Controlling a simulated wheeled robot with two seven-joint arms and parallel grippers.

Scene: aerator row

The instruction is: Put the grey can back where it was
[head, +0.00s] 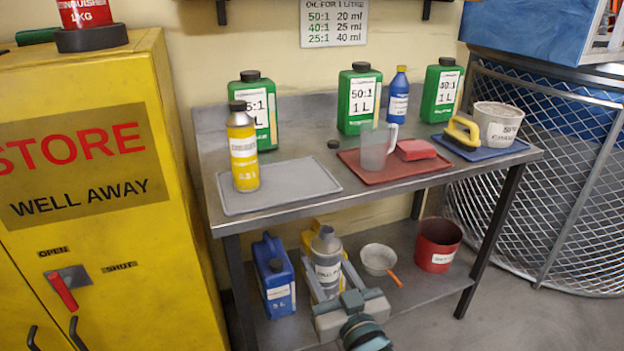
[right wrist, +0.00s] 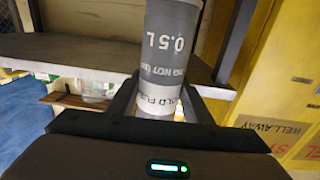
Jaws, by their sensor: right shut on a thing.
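The grey can (head: 327,262) has a white label and a narrow neck. In the head view it is below the tabletop, in front of a yellow container at the lower shelf. My right gripper (head: 328,271) is shut around the can's body, one finger on each side. In the right wrist view the can (right wrist: 173,40) fills the middle, its "0.5 L" print upside down, between the fingers (right wrist: 158,98). I cannot tell whether its base touches the shelf. My left gripper is in neither view.
The lower shelf (head: 427,283) holds a blue jug (head: 275,277), a pan (head: 379,259) and a red bucket (head: 437,245). Above, the table has a grey tray (head: 295,180) with a yellow bottle (head: 243,150), a red tray (head: 400,172) and several green canisters. A yellow cabinet (head: 110,240) stands left.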

